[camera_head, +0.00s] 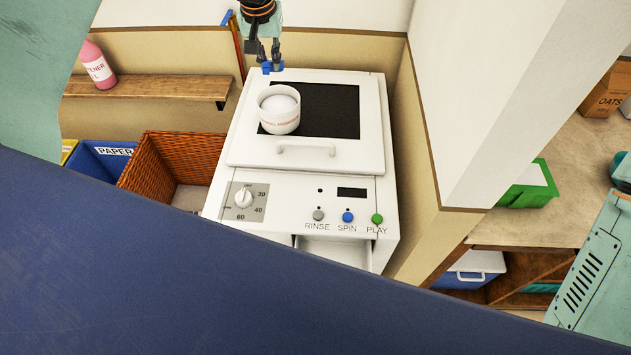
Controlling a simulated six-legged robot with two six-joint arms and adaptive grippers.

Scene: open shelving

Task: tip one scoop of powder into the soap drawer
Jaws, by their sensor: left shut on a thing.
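My left gripper (265,59) hangs at the top middle, over the back edge of the white washing machine (238,150). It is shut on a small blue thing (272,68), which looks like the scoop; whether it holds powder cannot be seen. A round white tub (279,121) with red lettering stands open on the machine's top, with white powder (279,104) inside. The gripper is behind and above the tub, apart from it. The soap drawer (336,249) appears pulled out at the machine's front, below the buttons; a dark blue shape hides its near part. My right gripper is out of view.
The machine front has a dial (243,197) and several buttons. A wicker basket (180,158) and a blue PAPER bin (103,160) stand left, below a wooden shelf (150,88) with a pink bottle (97,65). A wall edge (428,150) rises close on the machine's right.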

